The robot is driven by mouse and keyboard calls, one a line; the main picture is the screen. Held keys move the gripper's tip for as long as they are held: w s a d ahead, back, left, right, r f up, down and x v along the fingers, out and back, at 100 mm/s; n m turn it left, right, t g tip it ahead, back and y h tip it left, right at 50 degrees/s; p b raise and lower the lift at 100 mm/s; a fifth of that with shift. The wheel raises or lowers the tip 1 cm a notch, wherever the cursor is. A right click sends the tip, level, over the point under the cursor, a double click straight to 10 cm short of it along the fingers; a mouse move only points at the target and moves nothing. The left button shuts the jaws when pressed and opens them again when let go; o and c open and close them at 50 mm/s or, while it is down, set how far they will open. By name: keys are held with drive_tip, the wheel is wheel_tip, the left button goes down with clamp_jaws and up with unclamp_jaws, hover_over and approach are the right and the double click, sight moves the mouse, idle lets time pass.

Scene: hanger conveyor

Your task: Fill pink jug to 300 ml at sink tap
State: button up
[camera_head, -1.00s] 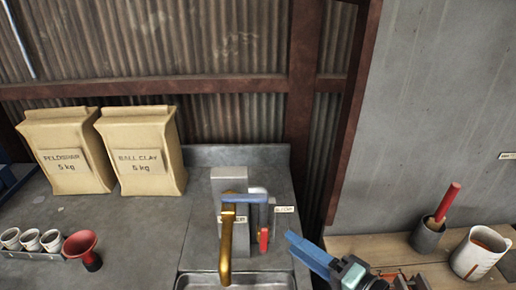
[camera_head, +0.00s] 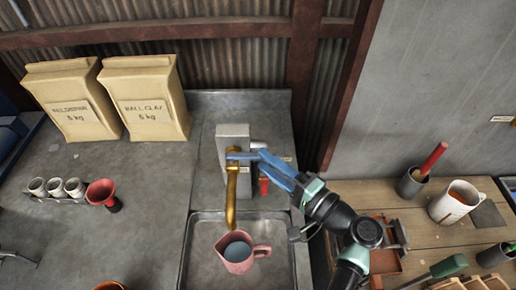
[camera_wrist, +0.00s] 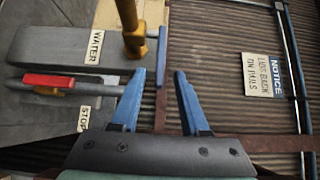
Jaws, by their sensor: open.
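The pink jug (camera_head: 240,255) stands in the metal sink (camera_head: 194,245), below the brass tap (camera_head: 231,200). Its inside looks blue-grey; I cannot read a level or tell how full it is. No stream shows from the spout. A blue lever (camera_head: 240,156) sits level across the tap top, by a WATER label (camera_wrist: 95,46). My gripper (camera_head: 260,155) is at the lever's right end, fingers apart. In the wrist view, the blue lever (camera_wrist: 162,55) lies between the open fingertips, closer to the left one; I cannot tell whether they touch.
A red lever (camera_wrist: 45,82) with a STOP label (camera_wrist: 84,118) is close by my left finger. Clay bags (camera_head: 145,98) and small cups (camera_head: 56,187) stand left. A wooden bench (camera_head: 415,225) with pots and tools is right. The counter left of the sink is mostly clear.

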sight(262, 160)
drive_tip(key=shift+p+x, duration=0.3)
drive_tip(key=shift+x, duration=1.45)
clamp_jaws()
